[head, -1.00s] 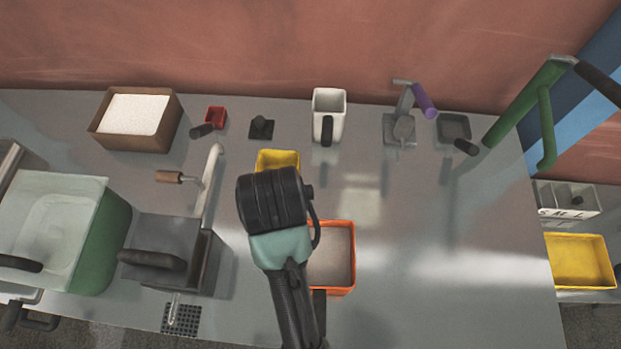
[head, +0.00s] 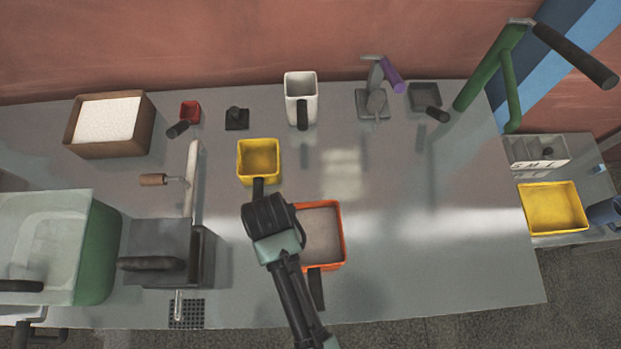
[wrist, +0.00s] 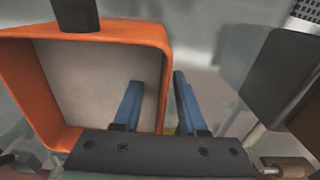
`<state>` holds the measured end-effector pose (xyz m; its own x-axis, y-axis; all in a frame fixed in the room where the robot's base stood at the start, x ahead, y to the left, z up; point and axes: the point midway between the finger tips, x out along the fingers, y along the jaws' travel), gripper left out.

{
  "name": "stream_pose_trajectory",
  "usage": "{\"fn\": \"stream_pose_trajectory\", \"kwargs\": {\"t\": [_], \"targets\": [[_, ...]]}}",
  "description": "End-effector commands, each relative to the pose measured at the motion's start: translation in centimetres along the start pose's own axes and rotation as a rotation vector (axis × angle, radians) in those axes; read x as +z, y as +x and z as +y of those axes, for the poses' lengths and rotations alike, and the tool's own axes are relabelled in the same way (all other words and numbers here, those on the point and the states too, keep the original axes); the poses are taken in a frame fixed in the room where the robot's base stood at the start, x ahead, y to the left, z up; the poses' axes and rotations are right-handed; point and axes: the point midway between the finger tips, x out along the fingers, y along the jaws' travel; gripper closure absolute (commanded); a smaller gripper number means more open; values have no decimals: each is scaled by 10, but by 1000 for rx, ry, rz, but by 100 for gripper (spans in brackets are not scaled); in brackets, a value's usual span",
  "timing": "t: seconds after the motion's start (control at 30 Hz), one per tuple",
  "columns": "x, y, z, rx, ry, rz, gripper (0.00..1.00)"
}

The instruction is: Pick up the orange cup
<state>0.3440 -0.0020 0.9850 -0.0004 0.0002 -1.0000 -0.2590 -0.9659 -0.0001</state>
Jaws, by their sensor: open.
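The orange cup (head: 342,236) stands on the metal counter, square and open on top, grey inside, with a dark handle (head: 316,288) pointing to the front edge. It also fills the left of the wrist view (wrist: 25,85), its handle at the top. My gripper (wrist: 157,80) is open and empty, with two blue fingers pointing down. In the wrist view the left finger overlaps the cup's inside and the right finger lies just outside its right wall. I cannot tell their height against the rim. In the head view my wrist covers the cup's left side and the fingers are hidden.
A yellow cup (head: 259,148) stands just behind my wrist. A dark machine with a lever (head: 170,250) and a green bin (head: 103,245) are on the left. A white cup (head: 301,85) and small tools line the back. The counter's right side is clear.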

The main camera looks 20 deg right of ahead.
Motion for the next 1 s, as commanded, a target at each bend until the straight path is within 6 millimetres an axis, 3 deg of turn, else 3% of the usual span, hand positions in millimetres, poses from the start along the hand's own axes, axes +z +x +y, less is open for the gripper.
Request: {"fn": "stream_pose_trajectory", "kwargs": {"t": [0.2, 0.53, 0.77, 1.0], "targets": [[2, 27, -2, 1, 0, -3, 59], [1, 34, -2, 0, 0, 1, 59], [1, 34, -2, 0, 0, 1, 98], [1, 33, -2, 0, 0, 1, 100]]}}
